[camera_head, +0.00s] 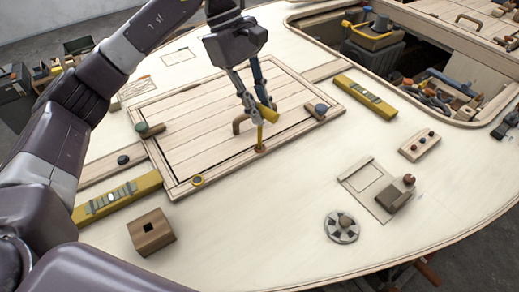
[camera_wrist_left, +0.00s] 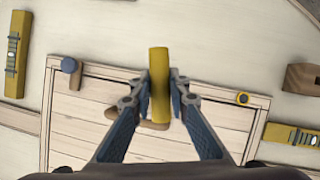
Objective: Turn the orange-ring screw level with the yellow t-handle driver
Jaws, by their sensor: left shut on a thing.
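My left gripper (camera_head: 256,105) is shut on the yellow t-handle driver (camera_head: 265,113), above the panel's front edge. In the left wrist view the driver's yellow crossbar (camera_wrist_left: 159,85) stands between the two fingertips (camera_wrist_left: 160,97). The driver's shaft points down, and its tip meets the orange-ring screw (camera_head: 260,149) on the plank panel (camera_head: 195,135). I cannot tell whether the tip is seated in the screw head or how high the head stands. In the wrist view the handle and gripper hide that screw. My right gripper is not in view.
A yellow-ringed screw (camera_head: 197,181) sits at the panel's near corner. A wooden handle (camera_head: 240,122) rises beside the driver. A blue knob (camera_head: 321,108) and green knob (camera_head: 142,128) sit at the edges. Yellow levels (camera_head: 365,96) and a holed block (camera_head: 151,232) lie around the panel.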

